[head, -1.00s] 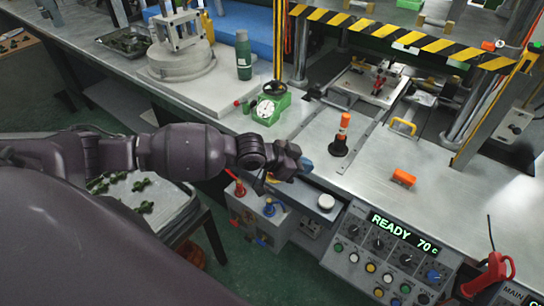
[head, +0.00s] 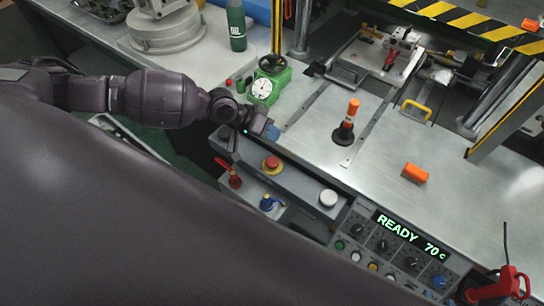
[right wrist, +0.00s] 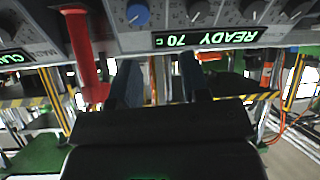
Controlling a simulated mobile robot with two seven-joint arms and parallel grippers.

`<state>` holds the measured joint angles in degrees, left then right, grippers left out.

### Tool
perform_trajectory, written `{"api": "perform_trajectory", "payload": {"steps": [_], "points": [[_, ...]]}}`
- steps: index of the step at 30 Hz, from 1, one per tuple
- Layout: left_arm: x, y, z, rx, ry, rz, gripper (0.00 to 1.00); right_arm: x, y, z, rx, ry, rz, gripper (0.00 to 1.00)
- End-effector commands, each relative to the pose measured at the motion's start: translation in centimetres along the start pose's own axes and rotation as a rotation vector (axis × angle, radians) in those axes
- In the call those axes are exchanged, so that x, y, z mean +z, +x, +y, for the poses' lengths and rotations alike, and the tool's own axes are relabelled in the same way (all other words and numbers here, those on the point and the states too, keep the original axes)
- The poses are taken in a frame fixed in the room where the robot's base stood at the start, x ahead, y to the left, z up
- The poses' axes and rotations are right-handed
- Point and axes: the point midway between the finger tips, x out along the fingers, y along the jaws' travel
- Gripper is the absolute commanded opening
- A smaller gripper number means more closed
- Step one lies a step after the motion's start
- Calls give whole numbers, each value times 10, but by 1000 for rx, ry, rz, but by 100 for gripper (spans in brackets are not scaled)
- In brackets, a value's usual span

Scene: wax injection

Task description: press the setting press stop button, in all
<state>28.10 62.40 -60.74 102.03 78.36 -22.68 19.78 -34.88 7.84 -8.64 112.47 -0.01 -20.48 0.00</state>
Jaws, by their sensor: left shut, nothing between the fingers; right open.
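The red stop button (head: 271,164) on a yellow base sits on the dark grey strip at the press table's front edge in the head view, in full sight. A white round button (head: 328,198) is on the same strip to its right. My left gripper (head: 272,132) is shut and empty, its bluish tips just beyond the red button in the picture and apart from it. My right gripper shows only in the right wrist view (right wrist: 162,78), open and empty, with the control panel (right wrist: 185,25) beyond its fingers.
The panel display (head: 410,233) reads READY 70 c. A green gauge (head: 265,86) stands behind my left gripper. An orange-topped plunger (head: 347,120) and an orange block (head: 415,173) stand on the steel table. A red-handled tool (head: 497,286) is at lower right.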

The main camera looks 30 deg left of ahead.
Motion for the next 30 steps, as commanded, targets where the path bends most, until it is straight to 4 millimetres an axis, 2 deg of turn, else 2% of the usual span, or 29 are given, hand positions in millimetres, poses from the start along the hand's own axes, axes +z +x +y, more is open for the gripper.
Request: {"api": "perform_trajectory", "payload": {"steps": [5,16,30], "points": [[0,0,0,0,0,1,0,8,-4,3,3,-5,-15,43],[4,6,-4,-1,3,2,0,7,2,2,2,-6,1,43],[30,42,-31,-1,2,0,0,26,28,-3,-2,-8,24,43]]}}
